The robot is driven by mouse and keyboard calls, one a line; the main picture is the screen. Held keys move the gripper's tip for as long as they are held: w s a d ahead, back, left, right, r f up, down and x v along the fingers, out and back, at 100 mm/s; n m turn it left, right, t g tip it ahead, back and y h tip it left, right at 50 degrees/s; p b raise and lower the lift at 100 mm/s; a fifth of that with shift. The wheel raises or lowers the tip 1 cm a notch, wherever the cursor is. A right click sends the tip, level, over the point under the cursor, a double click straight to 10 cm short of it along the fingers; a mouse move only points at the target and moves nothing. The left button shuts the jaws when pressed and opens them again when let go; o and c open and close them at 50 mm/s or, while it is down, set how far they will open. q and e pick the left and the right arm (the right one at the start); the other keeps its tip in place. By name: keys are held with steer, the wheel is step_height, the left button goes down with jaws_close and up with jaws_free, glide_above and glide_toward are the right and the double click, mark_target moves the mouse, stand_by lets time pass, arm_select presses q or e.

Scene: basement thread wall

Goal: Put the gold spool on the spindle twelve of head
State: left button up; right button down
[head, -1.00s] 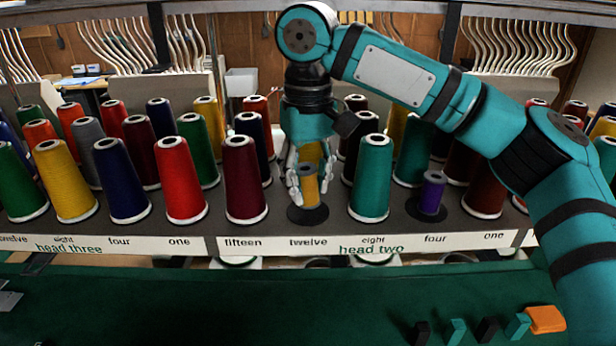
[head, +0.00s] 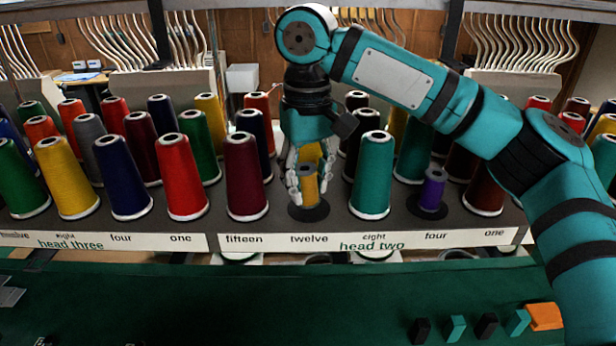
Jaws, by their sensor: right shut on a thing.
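My right gripper (head: 308,182) comes down from above and is shut on the small gold spool (head: 309,188). The spool is upright at the position labelled twelve of head two, low over a round dark base disc (head: 308,211). The spool's bottom looks to be at the disc, but I cannot tell whether it touches. The gripper fingers cover the spool's sides, and its spindle is hidden. My left gripper is not in view.
A maroon cone (head: 245,178) stands close left of the gripper and a teal cone (head: 372,176) close right. A short purple spool (head: 432,190) sits at four. More cones stand behind. An orange block (head: 545,316) and several small blocks lie on the green table (head: 220,305).

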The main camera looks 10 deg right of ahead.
steer(key=shift+f, duration=0.3)
steer(key=c, duration=0.9)
jaws_free()
steer(key=shift+a, duration=0.15)
